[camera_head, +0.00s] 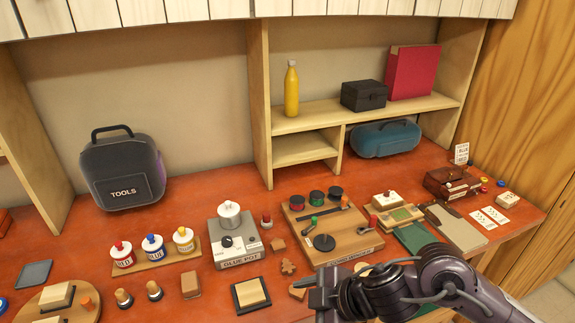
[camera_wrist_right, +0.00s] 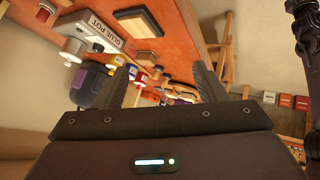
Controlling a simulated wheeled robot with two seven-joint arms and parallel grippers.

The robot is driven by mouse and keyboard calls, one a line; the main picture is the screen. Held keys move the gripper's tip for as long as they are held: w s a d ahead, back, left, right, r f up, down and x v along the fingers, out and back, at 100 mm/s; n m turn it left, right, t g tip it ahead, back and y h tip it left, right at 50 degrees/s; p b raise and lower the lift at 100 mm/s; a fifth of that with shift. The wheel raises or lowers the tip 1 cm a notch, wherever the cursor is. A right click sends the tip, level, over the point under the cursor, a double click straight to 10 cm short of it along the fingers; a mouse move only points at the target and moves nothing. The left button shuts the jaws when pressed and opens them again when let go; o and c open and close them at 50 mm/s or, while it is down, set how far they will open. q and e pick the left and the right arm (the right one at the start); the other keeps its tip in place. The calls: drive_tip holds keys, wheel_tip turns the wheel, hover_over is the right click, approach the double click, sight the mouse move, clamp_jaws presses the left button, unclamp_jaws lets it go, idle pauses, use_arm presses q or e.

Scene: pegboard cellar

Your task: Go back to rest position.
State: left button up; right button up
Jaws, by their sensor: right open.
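My right arm comes in from the lower right in the head view, its gripper (camera_head: 322,292) over the front part of the red-orange worktop (camera_head: 185,225). In the right wrist view the two fingers of this gripper (camera_wrist_right: 162,85) stand well apart with nothing between them, so it is open and empty. The wrist view is tilted and shows the glue pot (camera_wrist_right: 90,33) and the bench edge. My left gripper is in neither view.
The glue pot (camera_head: 236,245), a wooden board with dark-topped pots (camera_head: 330,228) and a framed wooden block (camera_head: 250,292) stand near the right gripper. Coloured glue bottles (camera_head: 153,248) and a tools bag (camera_head: 123,170) stand further left. Shelves (camera_head: 365,105) rise behind.

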wheel_tip(320, 180, up, 3)
drive_tip(key=w+a+m+t, duration=0.2)
drive_tip(key=a+m+t, duration=0.1)
drive_tip(key=m+t, duration=0.15)
drive_tip(key=s+d+f+m+g+h, duration=0.2)
drive_tip(key=s+d+f+m+h, duration=0.3)
drive_tip(key=d, duration=0.4)
drive_tip(key=s+d+f+m+g+h, duration=0.3)
drive_tip(key=s+d+f+m, duration=0.3)
drive_tip(key=d, duration=0.4)
drive_tip(key=s+f+g+b, duration=0.1)
drive_tip(key=s+f+b, duration=0.15)
drive_tip(key=f, duration=3.05)
drive_tip(key=s+d+f, duration=0.2)
drive_tip(key=s+f, duration=0.7)
drive_tip(key=s, duration=0.1)
drive_tip(key=s+d+f+g+b, duration=0.1)
drive_tip(key=s+d+f, duration=0.1)
drive_tip(key=s+f, duration=0.7)
drive_tip(key=shift+s+f+m, duration=0.2)
drive_tip(key=shift+s+m, duration=0.15)
drive_tip(key=shift+s, duration=0.05)
